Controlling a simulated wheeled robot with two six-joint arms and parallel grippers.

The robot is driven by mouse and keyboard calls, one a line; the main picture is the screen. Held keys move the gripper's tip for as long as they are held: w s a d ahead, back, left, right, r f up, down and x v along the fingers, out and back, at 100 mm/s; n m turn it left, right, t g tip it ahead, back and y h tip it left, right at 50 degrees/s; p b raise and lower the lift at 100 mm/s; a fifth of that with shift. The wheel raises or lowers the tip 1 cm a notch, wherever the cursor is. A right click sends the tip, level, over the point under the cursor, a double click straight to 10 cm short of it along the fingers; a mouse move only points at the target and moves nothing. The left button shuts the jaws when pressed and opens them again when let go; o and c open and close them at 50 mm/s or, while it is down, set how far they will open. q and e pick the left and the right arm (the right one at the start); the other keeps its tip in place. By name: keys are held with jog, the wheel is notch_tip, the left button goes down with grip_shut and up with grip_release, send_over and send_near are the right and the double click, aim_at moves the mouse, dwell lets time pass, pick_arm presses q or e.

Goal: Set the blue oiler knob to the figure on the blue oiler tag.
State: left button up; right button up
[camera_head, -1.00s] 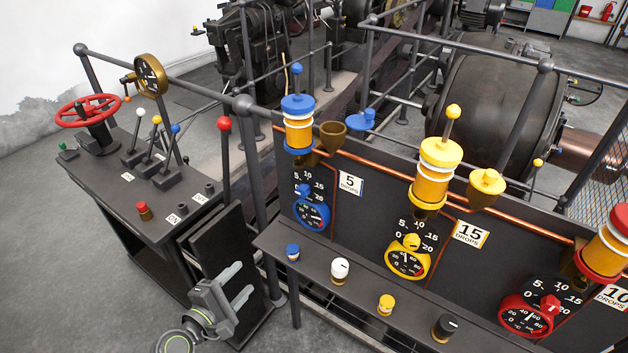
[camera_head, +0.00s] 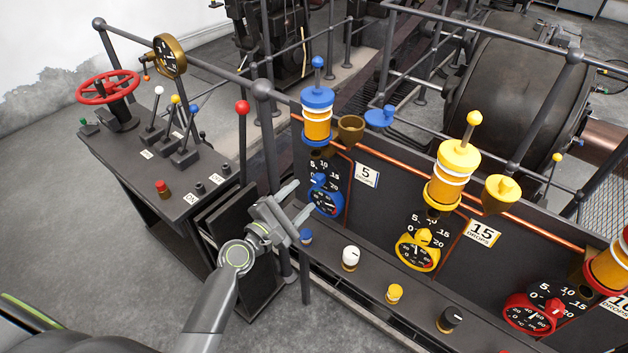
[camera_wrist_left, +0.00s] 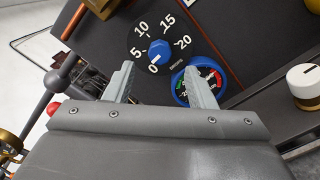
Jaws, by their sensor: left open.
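The blue oiler (camera_head: 317,122) stands at the left end of the dark panel. Its blue knob (camera_head: 320,179) sits on a dial below; in the left wrist view the knob (camera_wrist_left: 159,50) has a light mark that seems to face the 0. The dial reads 0, 5, 10, 15, 20. The blue oiler tag (camera_head: 367,174) beside it reads 5 DROPS. My left gripper (camera_head: 300,200) is open and empty, just left of the dial and apart from the knob. In the left wrist view its fingers (camera_wrist_left: 160,78) stand either side below the knob. My right gripper is not in view.
A blue-rimmed gauge (camera_head: 326,202) sits right below the dial. A shelf below carries a blue button (camera_head: 306,236), a white knob (camera_head: 350,257) and others. A red-topped lever (camera_head: 242,108) stands left of the panel. The yellow oiler (camera_head: 452,175) is farther right.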

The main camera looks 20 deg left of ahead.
aim_at(316, 183)
pick_arm(q)
jog(key=x, duration=0.6)
jog(key=shift+w, duration=0.15)
jog(key=c, duration=1)
jog(key=shift+o, duration=0.2)
jog(key=shift+m, duration=0.3)
jog(key=shift+f+m+b, duration=0.15)
jog(key=shift+m+b, duration=0.6)
jog(key=shift+m, duration=0.45)
jog(key=shift+m+b, duration=0.75)
jog(key=shift+m, duration=0.85)
